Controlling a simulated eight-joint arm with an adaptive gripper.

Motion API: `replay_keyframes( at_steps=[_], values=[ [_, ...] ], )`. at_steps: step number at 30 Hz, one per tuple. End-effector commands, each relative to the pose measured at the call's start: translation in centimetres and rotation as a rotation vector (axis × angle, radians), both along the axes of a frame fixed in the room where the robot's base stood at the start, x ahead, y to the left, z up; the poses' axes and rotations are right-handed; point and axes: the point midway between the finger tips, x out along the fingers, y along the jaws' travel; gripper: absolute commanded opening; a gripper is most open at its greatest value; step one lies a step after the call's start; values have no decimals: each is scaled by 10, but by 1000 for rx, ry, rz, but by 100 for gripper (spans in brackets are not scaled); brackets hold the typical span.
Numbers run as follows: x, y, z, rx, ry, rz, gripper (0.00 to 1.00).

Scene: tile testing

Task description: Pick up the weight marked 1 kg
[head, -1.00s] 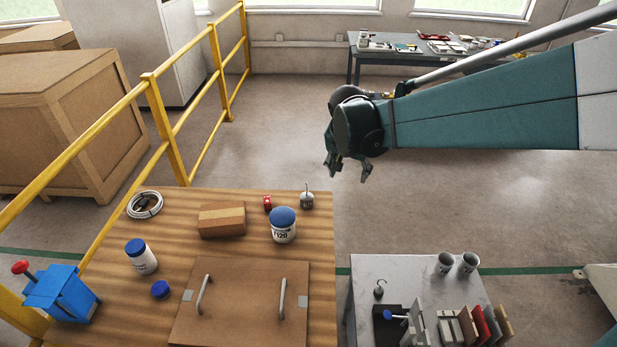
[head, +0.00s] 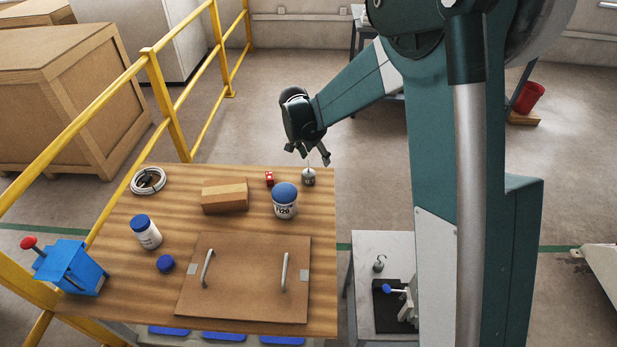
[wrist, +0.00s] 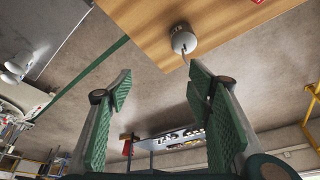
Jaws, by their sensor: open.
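A small grey weight (head: 309,177) with a thin upright rod or hook stands at the back right corner of the wooden table (head: 120,225). Its marking is too small to read. My gripper (head: 314,156) is open and empty just above this weight, with the rod close to its fingers. In the wrist view, the weight (wrist: 184,43) lies beyond the tips of my open gripper (wrist: 160,84), nearer the right finger, with its rod pointing towards the fingers. A second hooked weight (head: 379,265) stands on the grey side table (head: 362,305); its marking is also unreadable.
A cardboard box (head: 225,197), a white cable coil (head: 148,181) and a handled board (head: 240,255) share the table. A yellow railing (head: 170,130) runs along the left.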

Motion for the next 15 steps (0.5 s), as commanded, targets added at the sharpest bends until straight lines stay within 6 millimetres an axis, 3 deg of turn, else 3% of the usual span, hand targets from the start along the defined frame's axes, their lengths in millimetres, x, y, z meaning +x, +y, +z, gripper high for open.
replay_keyframes(
  at_steps=[9, 15],
  values=[
    [23, 36, -56, -13, -1, -72, 51],
    [29, 48, -76, -19, -1, -99, 51]
  ],
)
